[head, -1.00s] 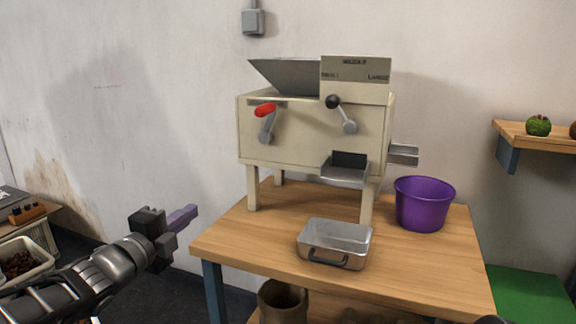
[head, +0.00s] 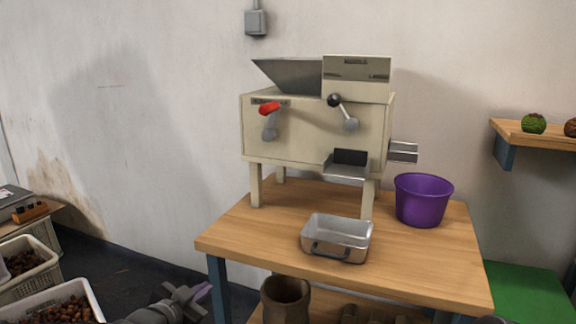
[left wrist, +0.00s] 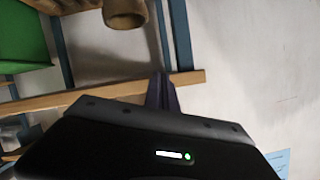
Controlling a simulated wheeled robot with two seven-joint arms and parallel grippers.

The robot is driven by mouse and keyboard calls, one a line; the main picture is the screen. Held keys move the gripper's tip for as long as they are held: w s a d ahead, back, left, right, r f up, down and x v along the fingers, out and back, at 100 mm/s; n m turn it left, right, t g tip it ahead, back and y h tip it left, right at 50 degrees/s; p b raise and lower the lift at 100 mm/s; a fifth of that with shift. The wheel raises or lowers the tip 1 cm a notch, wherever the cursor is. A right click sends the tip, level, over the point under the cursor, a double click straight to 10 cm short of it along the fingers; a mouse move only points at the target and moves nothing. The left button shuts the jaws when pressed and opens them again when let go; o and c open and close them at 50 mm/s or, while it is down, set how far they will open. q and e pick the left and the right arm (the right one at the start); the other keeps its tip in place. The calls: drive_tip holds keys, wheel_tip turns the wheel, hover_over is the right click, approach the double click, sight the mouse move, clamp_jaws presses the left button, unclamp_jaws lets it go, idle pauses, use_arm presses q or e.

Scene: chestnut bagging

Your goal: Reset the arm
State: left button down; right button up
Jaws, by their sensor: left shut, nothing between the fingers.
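My left gripper (head: 203,291) is low at the bottom edge of the head view, left of the wooden table's (head: 225,240) front left leg. It is shut and empty. In the left wrist view its dark purple fingers (left wrist: 162,92) are together, with a wooden edge (left wrist: 90,101) beyond them.
On the table stand a cream sorting machine (head: 310,132), a metal tray (head: 337,250) and a purple bucket (head: 422,200). A brown pot (head: 285,298) is below. White crates of chestnuts (head: 98,300) stand at the left. A wall shelf (head: 535,139) is at the right.

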use_arm(q)
drive_tip(key=s+d+f+n+g, duration=0.2)
drive_tip(key=s+f+n, duration=0.15)
drive_tip(key=f, duration=0.45)
drive_tip(key=s+d+f+n+g, duration=0.2)
drive_tip(key=s+f, duration=0.3)
drive_tip(key=f, duration=0.4)
drive_tip(key=s+d+f+n+g, duration=0.2)
drive_tip(key=s+f, duration=0.2)
drive_tip(key=f, duration=0.4)
drive_tip(key=s+d+f+n+g, duration=0.1)
drive_tip(key=s+d+f+g, duration=0.2)
drive_tip(key=s+f, duration=0.6)
drive_tip(key=s+d+f+n+g, duration=0.1)
drive_tip(key=s+d+f+g, duration=0.3)
drive_tip(key=s, duration=0.9)
wheel_tip(320, 180, up, 24)
drive_tip(key=p, duration=2.5)
drive_tip(key=shift+a, duration=0.35)
drive_tip(key=shift+w, duration=0.15)
